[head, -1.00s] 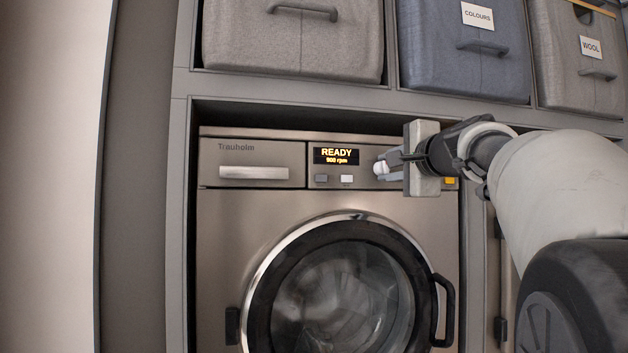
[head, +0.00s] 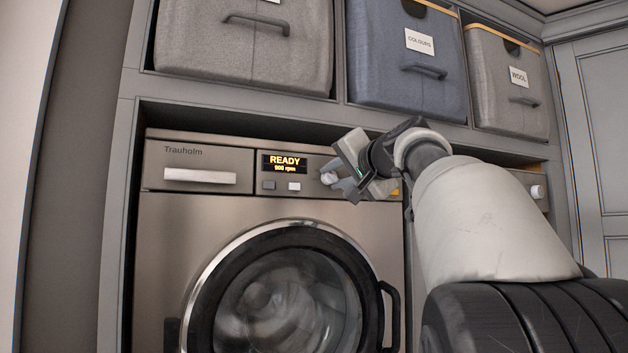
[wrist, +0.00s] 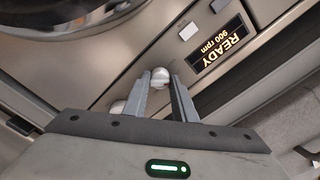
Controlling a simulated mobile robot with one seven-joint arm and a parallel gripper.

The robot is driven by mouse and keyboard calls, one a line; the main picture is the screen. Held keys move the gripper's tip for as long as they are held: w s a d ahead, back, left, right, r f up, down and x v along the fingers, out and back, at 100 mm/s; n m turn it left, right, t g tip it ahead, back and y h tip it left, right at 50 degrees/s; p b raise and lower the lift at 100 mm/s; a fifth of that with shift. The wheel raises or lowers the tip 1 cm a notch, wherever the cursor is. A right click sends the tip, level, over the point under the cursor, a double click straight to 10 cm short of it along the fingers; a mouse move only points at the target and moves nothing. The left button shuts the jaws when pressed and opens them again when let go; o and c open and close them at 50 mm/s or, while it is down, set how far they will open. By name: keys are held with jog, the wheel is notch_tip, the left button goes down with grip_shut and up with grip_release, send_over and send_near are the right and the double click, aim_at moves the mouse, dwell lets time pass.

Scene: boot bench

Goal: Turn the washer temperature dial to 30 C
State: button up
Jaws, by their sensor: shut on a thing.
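The washer (head: 165,230) stands in its bay, its display (head: 285,163) reading READY, 900 rpm. My gripper (head: 335,179) is at the control panel just right of the display, tilted, with its fingers shut on a white round dial (head: 328,178). In the wrist view the same dial (wrist: 161,77) sits between my fingertips (wrist: 161,80), the one nearer the display. A second white knob (wrist: 118,107) shows beside my finger, apart from it. No dial markings are legible, so I cannot tell the setting or which dial is which.
Two small buttons (head: 294,186) sit under the display. The detergent drawer (head: 200,177) is shut at the left. The round door (head: 285,300) is shut, its dark handle (head: 389,310) at right. Fabric bins (head: 407,60) fill the shelf above. Another white knob (head: 537,192) shows at far right.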

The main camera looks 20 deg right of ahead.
jog(key=shift+r, duration=0.15)
dwell(0.3)
jog(key=o, duration=1)
jog(key=shift+o, duration=0.2)
